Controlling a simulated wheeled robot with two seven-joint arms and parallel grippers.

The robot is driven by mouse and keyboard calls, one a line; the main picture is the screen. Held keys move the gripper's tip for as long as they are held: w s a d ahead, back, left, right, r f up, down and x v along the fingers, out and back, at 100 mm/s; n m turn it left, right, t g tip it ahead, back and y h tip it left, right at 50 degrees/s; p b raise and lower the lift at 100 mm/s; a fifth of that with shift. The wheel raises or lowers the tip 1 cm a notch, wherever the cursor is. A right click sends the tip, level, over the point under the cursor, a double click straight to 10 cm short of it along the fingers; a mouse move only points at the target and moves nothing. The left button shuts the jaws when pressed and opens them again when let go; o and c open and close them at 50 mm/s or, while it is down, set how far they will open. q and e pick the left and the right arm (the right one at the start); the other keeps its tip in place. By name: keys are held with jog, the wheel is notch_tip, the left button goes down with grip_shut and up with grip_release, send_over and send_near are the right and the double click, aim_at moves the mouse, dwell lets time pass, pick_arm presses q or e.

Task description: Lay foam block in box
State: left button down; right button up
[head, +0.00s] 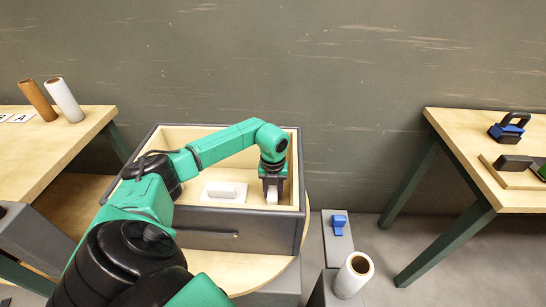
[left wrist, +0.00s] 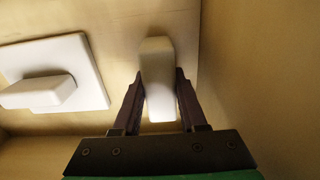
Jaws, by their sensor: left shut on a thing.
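The box (head: 205,240) is grey outside with a pale wood lining, and it stands open on a round wooden top. My left gripper (head: 272,193) reaches down inside it, near its right wall. It is shut on a white block with rounded edges, seemingly the foam block (head: 272,198). In the left wrist view the fingers (left wrist: 159,90) close on both sides of the foam block (left wrist: 157,60), beside the box wall (left wrist: 250,70). I cannot tell whether the block touches the box floor. My right gripper is not in view.
Inside the box, left of my gripper, a white pad (head: 208,198) carries another white block (head: 222,190); they also show in the left wrist view (left wrist: 90,75). Tables stand left (head: 80,140) and right (head: 450,130). A white roll (head: 353,272) and a blue item (head: 338,224) are right of the box.

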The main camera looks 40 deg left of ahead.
pick_arm(q)
jog(key=shift+c, duration=1.9)
grip_release()
notch_tip(320, 180, up, 15)
jog(key=shift+f, duration=0.2)
